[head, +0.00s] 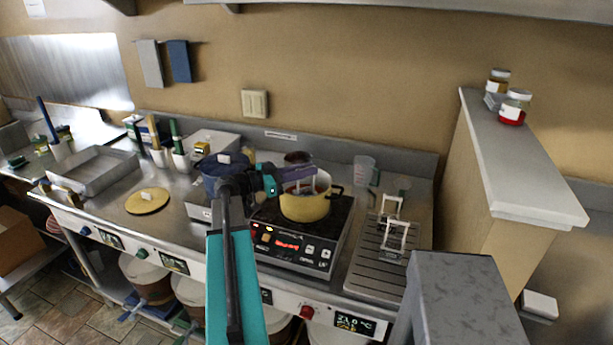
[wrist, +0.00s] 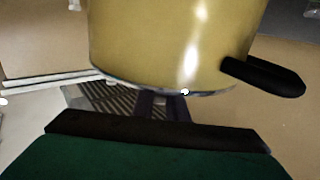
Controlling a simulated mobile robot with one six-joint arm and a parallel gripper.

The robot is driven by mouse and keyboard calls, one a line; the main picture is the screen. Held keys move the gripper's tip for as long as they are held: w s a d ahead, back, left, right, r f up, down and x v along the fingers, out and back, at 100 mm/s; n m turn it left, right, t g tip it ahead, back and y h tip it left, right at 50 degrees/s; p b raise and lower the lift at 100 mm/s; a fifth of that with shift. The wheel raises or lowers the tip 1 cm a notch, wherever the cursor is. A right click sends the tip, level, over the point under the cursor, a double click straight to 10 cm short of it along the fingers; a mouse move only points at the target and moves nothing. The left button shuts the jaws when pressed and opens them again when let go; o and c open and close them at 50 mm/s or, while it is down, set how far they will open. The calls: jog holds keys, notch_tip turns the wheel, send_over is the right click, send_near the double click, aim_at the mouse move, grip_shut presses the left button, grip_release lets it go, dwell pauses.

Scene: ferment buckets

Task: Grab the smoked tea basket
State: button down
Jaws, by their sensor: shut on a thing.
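A yellow pot (head: 305,207) with dark handles stands on the black hot plate (head: 333,222). Thin pale uprights of what looks like the smoked tea basket (head: 312,187) rise from inside the pot. My gripper (head: 303,178) has its purple fingers over the pot's mouth, shut at these uprights. The basket's body is hidden by the pot wall. In the wrist view the pot (wrist: 170,45) and its black handle (wrist: 262,76) fill the top. The dark fingers (wrist: 165,106) show below its edge there, and the held part is hidden.
A white rack (head: 393,238) stands on the slotted drain board to the right. A clear measuring cup (head: 364,170) is behind it. A blue pot (head: 222,168) is left of my gripper. The partition wall (head: 520,170) bounds the right side.

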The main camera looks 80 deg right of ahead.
notch_tip(320, 180, up, 8)
jog(key=b, duration=0.3)
jog(key=shift+r, duration=0.85)
